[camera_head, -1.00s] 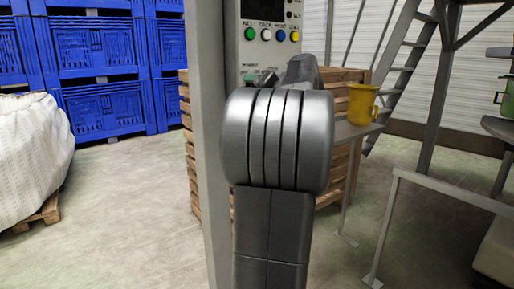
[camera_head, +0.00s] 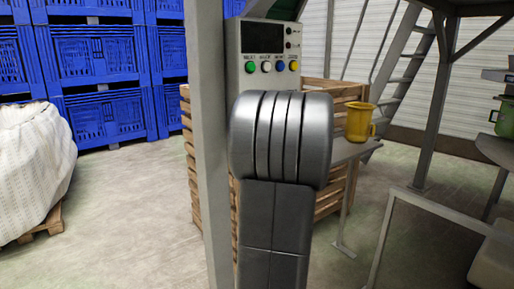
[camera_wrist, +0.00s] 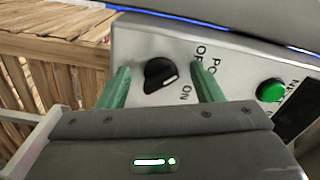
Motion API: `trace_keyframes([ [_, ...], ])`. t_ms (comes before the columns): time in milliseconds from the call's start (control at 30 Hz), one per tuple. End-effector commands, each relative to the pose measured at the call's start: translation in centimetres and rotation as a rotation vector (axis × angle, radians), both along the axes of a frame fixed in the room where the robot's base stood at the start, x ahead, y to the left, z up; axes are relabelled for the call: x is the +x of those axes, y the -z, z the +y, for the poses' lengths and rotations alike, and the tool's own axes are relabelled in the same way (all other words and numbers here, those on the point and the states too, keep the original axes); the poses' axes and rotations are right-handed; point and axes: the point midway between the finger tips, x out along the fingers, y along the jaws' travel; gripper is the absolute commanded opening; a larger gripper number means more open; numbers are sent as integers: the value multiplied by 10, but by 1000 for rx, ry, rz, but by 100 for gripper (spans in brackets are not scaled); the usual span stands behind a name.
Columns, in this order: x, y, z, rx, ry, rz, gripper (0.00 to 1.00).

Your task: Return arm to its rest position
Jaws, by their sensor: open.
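My gripper (camera_wrist: 165,84) shows in the wrist view with two green fingers apart and nothing between them held. It faces a grey control panel (camera_wrist: 215,55). A black rotary knob (camera_wrist: 160,74) on the panel appears between the fingers, with its white mark toward the ON label. Whether the fingers touch the panel I cannot tell. In the head view my arm (camera_head: 280,140) stands upright in front of the control panel (camera_head: 245,85), and my gripper is hidden behind it.
A green button (camera_wrist: 271,90) is right of the knob. Blue crates (camera_head: 105,115) and a white sack (camera_head: 35,160) are at left. A metal rail (camera_head: 425,203) is at right.

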Motion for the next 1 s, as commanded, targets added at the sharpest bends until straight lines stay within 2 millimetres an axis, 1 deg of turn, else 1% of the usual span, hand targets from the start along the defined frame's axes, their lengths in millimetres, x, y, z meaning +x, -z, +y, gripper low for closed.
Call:
trace_keyframes([
  [33, 0, -5, 0, 20, 0, 15, 60],
  [1000, 0, -7, 0, 372, 1, 272, 60],
])
